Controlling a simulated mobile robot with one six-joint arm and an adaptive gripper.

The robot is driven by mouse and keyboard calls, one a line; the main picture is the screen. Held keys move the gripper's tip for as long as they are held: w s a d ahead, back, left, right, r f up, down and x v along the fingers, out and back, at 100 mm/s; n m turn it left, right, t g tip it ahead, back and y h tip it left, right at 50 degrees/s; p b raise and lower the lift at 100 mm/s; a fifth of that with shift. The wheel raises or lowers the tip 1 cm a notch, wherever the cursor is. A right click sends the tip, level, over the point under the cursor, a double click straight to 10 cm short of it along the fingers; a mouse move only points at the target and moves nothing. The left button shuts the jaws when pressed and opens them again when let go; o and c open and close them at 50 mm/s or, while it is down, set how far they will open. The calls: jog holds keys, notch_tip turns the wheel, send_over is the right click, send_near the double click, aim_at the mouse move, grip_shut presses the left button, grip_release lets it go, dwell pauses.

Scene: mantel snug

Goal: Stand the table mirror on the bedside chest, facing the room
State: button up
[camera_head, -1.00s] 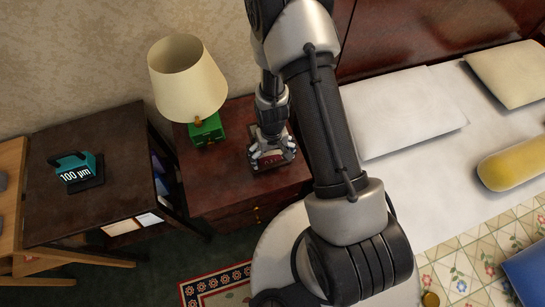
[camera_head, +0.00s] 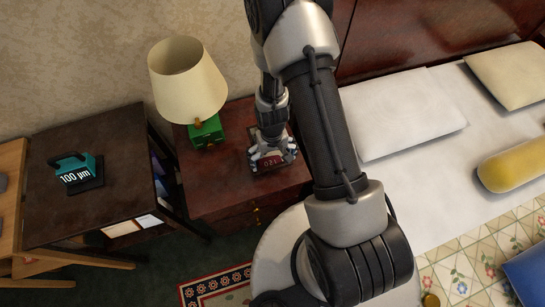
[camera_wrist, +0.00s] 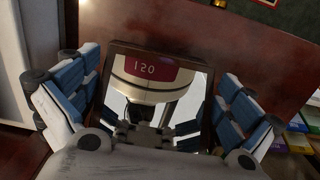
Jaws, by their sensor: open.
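The table mirror (camera_wrist: 201,97) is a dark-framed rectangle with a shiny face in the wrist view. A pale rounded shape and a red patch reading 120 show within its frame. My gripper (camera_wrist: 158,112) is open, with one blue-and-white finger on each side of the mirror. Finger contact with the frame cannot be told. In the head view my gripper (camera_head: 272,156) is low over the right part of the red-brown bedside chest (camera_head: 222,192). The mirror is mostly hidden there, and its exact tilt is unclear. The chest top also shows in the wrist view (camera_wrist: 215,35).
A lamp with a cream shade (camera_head: 187,80) and green base stands on the chest, left of my gripper. A dark desk (camera_head: 110,190) with a teal-and-black item (camera_head: 77,170) is at left. The bed (camera_head: 440,180) is at right. The chest's front left is clear.

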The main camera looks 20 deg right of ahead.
notch_tip(320, 180, up, 32)
jog(key=s+t+p, duration=0.1)
jog(key=t+p, duration=0.1)
jog(key=p, duration=0.2)
jog(key=s+r+t, duration=0.3)
jog(key=s+r, duration=1)
jog(key=s, duration=0.1)
